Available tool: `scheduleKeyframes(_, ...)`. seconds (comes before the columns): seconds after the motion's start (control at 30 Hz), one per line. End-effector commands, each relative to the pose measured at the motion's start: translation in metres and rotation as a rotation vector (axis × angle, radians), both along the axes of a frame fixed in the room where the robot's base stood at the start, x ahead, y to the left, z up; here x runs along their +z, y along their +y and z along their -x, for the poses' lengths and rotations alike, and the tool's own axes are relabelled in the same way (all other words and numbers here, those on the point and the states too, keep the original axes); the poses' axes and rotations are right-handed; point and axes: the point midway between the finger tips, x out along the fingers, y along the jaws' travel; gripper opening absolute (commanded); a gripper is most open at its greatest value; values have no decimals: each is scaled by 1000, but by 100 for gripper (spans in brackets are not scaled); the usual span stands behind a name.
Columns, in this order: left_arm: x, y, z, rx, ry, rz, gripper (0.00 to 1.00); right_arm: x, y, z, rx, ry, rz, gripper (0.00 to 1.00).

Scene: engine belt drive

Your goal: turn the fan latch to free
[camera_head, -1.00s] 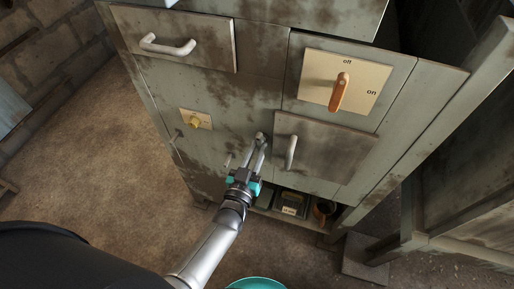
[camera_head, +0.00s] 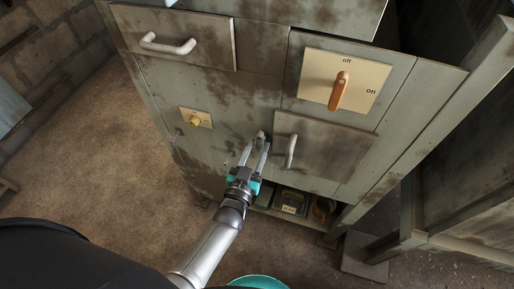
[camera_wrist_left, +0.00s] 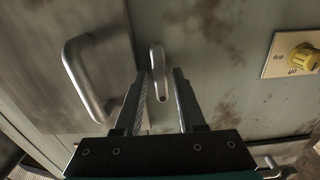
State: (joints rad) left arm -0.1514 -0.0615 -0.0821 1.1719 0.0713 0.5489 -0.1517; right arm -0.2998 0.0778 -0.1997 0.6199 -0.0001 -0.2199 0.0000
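A small pale metal lever (camera_head: 261,135), seemingly the fan latch, is on the cabinet front just left of a grey panel; no label shows on it. In the left wrist view the lever (camera_wrist_left: 158,74) hangs roughly upright, its lower end at the gap between my fingers. My left gripper (camera_head: 255,145) is in front of it, below its upper end. The fingers are apart, one on each side, with slim gaps between them and the lever; the left wrist view shows the gripper (camera_wrist_left: 162,90) open. My right gripper is not in view.
A grey panel with a bar handle (camera_head: 291,151) is close on the right. An orange switch handle (camera_head: 339,92) sits on an off/on plate above. A yellow knob (camera_head: 194,121) is to the left; another bar handle (camera_head: 168,45) is upper left. An open shelf (camera_head: 283,217) lies below.

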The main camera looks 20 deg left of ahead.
Motion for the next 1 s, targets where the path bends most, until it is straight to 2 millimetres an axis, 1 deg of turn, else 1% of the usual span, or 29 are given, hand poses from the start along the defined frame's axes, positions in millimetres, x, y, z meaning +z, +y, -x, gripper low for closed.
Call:
scheduleKeyframes(0.03, 0, 0, 0, 0, 0, 1, 46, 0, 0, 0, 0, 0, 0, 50)
scheduleKeyframes(0.1, 0, 0, 0, 0, 0, 1, 51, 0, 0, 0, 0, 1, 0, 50)
scheduleKeyframes(0.33, 0, 0, 1, 0, 0, 2, 51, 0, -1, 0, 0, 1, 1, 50)
scheduleKeyframes(0.47, 0, 1, 9, 0, 2, 2, 51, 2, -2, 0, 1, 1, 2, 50)
scheduleKeyframes(0.57, 0, 1, 23, 0, 4, 2, 51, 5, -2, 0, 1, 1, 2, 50)
scheduleKeyframes(0.67, 0, 2, 42, 0, 5, 2, 51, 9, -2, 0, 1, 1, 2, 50)
scheduleKeyframes(0.9, 0, 3, 96, 0, 4, 2, 51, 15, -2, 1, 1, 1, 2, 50)
scheduleKeyframes(1.0, 0, 4, 116, 0, 4, 2, 51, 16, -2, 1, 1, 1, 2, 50)
